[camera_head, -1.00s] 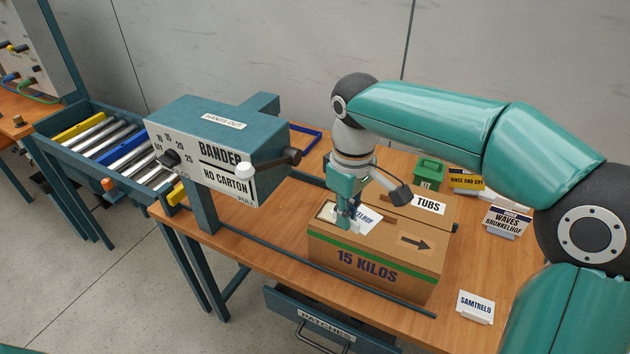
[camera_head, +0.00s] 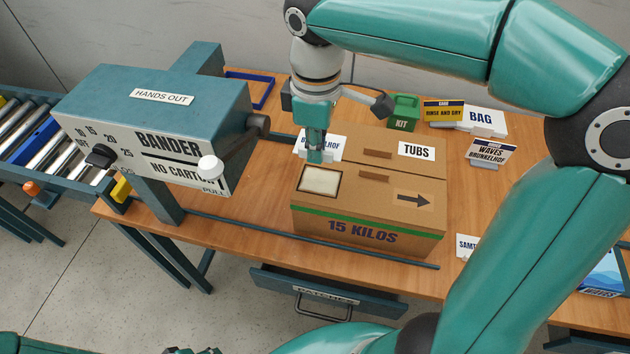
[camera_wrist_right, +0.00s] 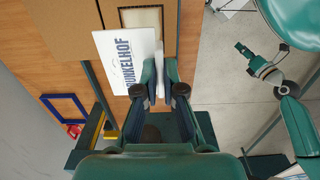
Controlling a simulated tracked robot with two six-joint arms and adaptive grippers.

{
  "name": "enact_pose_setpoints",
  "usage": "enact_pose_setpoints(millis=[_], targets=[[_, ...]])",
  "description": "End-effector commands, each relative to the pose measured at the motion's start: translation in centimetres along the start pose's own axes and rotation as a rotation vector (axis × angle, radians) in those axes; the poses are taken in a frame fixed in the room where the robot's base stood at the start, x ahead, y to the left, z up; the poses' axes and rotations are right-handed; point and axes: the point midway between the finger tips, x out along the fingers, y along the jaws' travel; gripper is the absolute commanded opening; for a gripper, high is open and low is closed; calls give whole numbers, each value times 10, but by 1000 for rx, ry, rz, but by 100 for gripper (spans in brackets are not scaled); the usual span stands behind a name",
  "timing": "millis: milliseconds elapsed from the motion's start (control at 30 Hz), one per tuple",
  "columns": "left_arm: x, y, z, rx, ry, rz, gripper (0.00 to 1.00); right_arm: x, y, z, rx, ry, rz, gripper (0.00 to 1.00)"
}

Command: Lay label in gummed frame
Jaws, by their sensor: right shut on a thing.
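The label, a white card ending in "LHOF" (camera_head: 326,146), is in my right gripper (camera_head: 315,158). The gripper is shut on one edge of it, and its fingers hide part of the lettering. The right wrist view shows the card (camera_wrist_right: 122,60) beside the fingers (camera_wrist_right: 160,72). The gummed frame (camera_head: 320,180) is a dark-edged cream rectangle on the left of the carton's top. The label is above and behind it in the head view, apart from it. The frame shows partly in the wrist view (camera_wrist_right: 141,18). My left gripper (camera_wrist_right: 262,66) is small there, over the floor; its jaw state is unclear.
The carton (camera_head: 365,228) marked "15 KILOS" stands on the wooden table. The bander (camera_head: 150,125) is close on the left, its knobbed lever towards the carton. A green kit box (camera_head: 403,112) and several sign cards stand behind and right. A drawer (camera_head: 320,290) is below.

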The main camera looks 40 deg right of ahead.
Motion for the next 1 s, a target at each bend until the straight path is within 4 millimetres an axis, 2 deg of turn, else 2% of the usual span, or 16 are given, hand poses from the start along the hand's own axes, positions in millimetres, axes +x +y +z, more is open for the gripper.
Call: enact_pose_setpoints(millis=[33, 200, 433, 633, 733, 1000], targets=[[2, -1, 0, 0, 0, 0, 40, 15, -1, 1, -1, -5, -4, 0], [4, -1, 0, 0, 1, 0, 40, 46, -1, 0, 0, -1, -2, 0], [5, -2, 0, 0, 1, 0, 40, 62, 0, 0, 1, -2, 0, 0], [6, -2, 0, 0, 1, 0, 40, 90, 0, 0, 0, -3, -2, 0], [6, -2, 0, 0, 1, 0, 40, 98, -1, -1, -1, -1, -1, 0], [7, -2, 0, 0, 1, 0, 40, 98, 0, -1, -2, 1, 0, 0]])
